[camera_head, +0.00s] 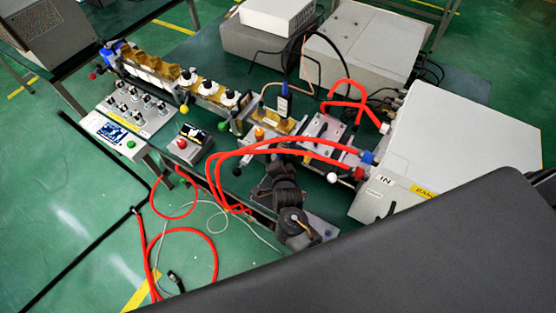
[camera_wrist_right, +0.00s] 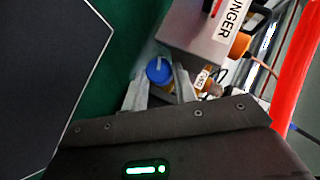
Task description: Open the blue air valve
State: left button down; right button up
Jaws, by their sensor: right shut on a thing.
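The blue air valve shows in the right wrist view as a round blue knob (camera_wrist_right: 158,70) with a pale line across its face. My right gripper (camera_wrist_right: 160,84) has one pale finger on each side of it and is shut on it near the fingertips. The lower part of the valve is hidden by the fingers and the wrist housing. My left gripper is not in view.
A grey box with a white lettered label (camera_wrist_right: 228,18) stands close beyond the fingers. A red hose (camera_wrist_right: 298,70) runs at the right. In the head view, red hoses (camera_head: 290,144) loop over the bench to a white cabinet (camera_head: 455,130). Green floor is open at the left.

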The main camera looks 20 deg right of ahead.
jog(key=o, duration=1)
